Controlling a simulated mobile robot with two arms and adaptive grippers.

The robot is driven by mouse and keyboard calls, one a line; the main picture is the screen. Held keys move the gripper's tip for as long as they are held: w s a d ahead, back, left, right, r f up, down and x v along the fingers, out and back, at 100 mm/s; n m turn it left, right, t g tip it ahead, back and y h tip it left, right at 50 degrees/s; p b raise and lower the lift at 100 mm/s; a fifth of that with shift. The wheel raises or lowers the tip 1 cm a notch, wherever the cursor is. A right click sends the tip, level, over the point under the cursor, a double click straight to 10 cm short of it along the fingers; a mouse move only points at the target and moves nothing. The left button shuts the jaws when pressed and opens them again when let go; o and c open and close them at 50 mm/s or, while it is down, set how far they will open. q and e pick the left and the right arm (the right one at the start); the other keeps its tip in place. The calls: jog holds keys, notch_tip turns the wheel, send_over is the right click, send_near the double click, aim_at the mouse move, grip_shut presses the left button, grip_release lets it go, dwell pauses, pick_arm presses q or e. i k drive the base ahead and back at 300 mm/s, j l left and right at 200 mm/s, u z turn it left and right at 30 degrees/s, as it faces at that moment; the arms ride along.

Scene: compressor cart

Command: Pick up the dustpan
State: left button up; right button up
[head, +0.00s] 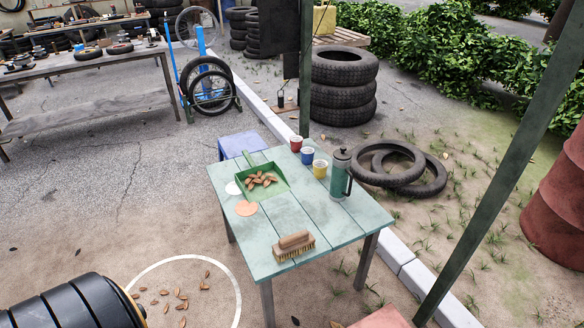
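The green dustpan (272,192) lies on the far left part of the pale green table (330,224). It holds several brown leaf-like or almond-shaped pieces (260,180), and its handle points to the far left. A wooden brush (294,243) with bristles down lies near the table's front edge, apart from the dustpan. Neither of my grippers shows in the head view.
Red, blue and yellow cups (320,168) and a dark green press pot (341,174) stand right of the dustpan. Two flat discs (246,208) lie at its left. A post (500,170) rises on the right. Brown pieces lie in a white ground circle (237,297).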

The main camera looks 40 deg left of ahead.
aim_at(258, 193)
jog(key=i+j+z, duration=0.1)
jog(key=j+z, duration=0.15)
jog(key=j, duration=0.75)
jog(key=j+z, duration=0.3)
jog(key=j, duration=0.75)
jog(key=k+j+z, duration=0.1)
jog(key=j+z, duration=0.15)
jog(key=j, duration=0.75)
